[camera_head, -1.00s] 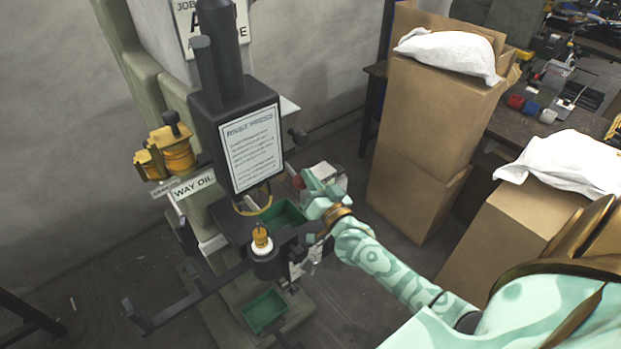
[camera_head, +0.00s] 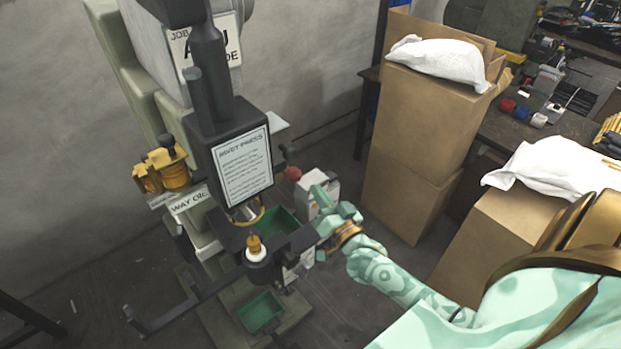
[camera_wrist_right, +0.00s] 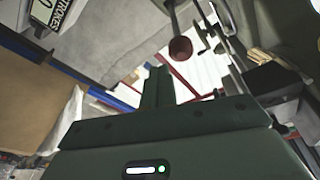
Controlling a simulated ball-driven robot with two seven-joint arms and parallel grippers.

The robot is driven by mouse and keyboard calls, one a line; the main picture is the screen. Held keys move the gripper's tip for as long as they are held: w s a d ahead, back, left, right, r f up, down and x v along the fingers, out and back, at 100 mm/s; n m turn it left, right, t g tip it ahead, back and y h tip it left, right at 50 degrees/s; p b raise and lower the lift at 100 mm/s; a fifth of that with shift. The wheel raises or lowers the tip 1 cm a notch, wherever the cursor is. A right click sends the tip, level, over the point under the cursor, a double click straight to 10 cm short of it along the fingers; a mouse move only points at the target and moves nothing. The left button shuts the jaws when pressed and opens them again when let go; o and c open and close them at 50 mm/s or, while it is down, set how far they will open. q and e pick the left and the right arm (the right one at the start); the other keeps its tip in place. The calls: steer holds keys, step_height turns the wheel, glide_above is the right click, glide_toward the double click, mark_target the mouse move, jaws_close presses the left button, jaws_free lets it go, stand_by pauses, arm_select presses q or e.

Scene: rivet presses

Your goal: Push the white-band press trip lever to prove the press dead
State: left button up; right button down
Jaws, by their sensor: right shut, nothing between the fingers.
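The rivet press (camera_head: 205,130) stands left of centre in the head view, with a printed sign on its dark head. A lever with a red ball knob (camera_head: 293,173) sticks out on its right side; the knob also shows in the wrist view (camera_wrist_right: 181,48). I take it for the trip lever, but no white band is clear on it. My right gripper (camera_head: 319,192) is shut and empty, just right of and below the knob, with a visible gap in the head view. Its shut fingers (camera_wrist_right: 158,86) point toward the knob's side in the wrist view. My left gripper is not in view.
A white box (camera_head: 317,190) stands behind my right gripper. Green trays (camera_head: 262,311) sit at the press. An orange-topped post with a white ring (camera_head: 257,250) stands in front. Stacked cartons (camera_head: 430,120) are to the right. Floor shows between cartons and press.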

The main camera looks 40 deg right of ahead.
steer(key=s, duration=0.2)
steer(key=s+f, duration=0.1)
steer(key=shift+s+a, duration=0.1)
steer(key=shift+s, duration=0.25)
stand_by(0.7)
